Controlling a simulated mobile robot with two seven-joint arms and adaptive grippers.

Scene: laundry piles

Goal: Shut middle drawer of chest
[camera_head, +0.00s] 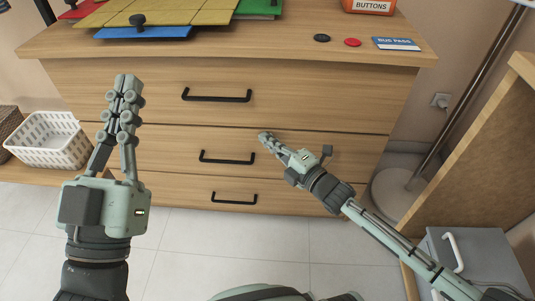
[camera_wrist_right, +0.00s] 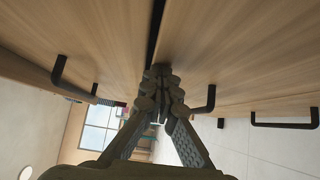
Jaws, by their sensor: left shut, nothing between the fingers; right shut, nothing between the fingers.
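The wooden chest (camera_head: 310,95) has three drawers with black bar handles. The middle drawer (camera_head: 330,155) looks close to flush with its neighbours; a narrow dark gap runs along its top edge, and I cannot tell whether it still stands out slightly. Its handle (camera_head: 228,158) is left of my right gripper (camera_head: 266,137), which is shut and empty with its tips at the drawer's upper front. In the right wrist view the shut fingers (camera_wrist_right: 160,75) are near the dark gap; contact is unclear. My left gripper (camera_head: 126,85) is shut and empty, raised before the chest's left side.
A white basket (camera_head: 50,140) stands left. A lamp pole and wooden furniture (camera_head: 490,150) stand right.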

